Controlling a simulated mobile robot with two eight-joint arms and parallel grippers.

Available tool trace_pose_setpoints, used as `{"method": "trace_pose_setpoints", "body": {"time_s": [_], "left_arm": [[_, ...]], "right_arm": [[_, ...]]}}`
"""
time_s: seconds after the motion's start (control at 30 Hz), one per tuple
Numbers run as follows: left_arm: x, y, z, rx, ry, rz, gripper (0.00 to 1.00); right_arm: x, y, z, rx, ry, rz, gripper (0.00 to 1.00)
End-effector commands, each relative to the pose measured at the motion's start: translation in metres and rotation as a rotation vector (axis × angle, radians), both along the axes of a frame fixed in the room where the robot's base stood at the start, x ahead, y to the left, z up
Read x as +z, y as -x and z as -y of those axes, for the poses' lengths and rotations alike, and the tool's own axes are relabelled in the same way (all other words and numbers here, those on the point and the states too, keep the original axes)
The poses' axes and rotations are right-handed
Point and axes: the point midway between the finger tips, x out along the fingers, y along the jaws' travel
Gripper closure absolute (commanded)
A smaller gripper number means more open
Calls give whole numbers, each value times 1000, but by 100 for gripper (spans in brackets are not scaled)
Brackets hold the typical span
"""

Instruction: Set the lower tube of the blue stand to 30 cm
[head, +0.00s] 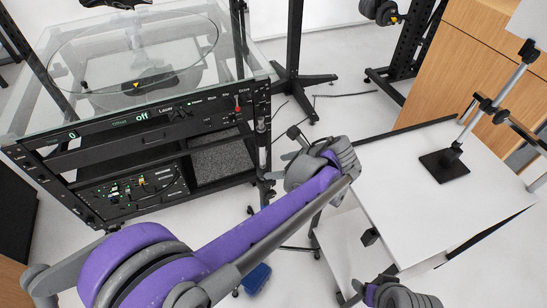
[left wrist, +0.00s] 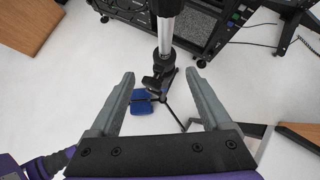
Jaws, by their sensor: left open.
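The blue stand shows in the left wrist view as an upright silver tube (left wrist: 166,35) with a black collar and knob (left wrist: 160,78) below it. Thin black legs spread on the floor, and a blue piece (left wrist: 141,103) lies at its foot. In the head view the blue piece (head: 257,278) shows below my left arm, which hides much around it. My left gripper (left wrist: 160,80) is open. In the wrist view the collar appears between its fingertips, but I cannot tell how far beyond them it is. The left gripper also shows in the head view (head: 285,155). No right gripper fingers show.
A black equipment rack (head: 140,135) with a glass top and turntable stands at left. A white table (head: 400,200) carrying a black-based stand (head: 445,166) is at right. Wooden cabinets (head: 455,60) stand behind it. White floor shows between rack and table.

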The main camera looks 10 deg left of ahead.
Motion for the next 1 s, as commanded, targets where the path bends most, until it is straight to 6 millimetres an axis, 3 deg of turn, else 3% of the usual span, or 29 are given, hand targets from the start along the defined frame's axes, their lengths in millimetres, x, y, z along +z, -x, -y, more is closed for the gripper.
{"method": "trace_pose_setpoints", "body": {"time_s": [0.17, 0.7, 1.0], "left_arm": [[-8, -8, 1, -32, -34, -21, 18], [-72, -36, -56, -28, -31, -19, 18], [-79, -40, -63, -31, -30, -18, 18]], "right_arm": [[-4, 0, 0, 0, 0, -2, 24], [-19, 0, 0, 0, 0, -6, 24], [-20, 0, 0, 0, 0, -7, 24]]}}
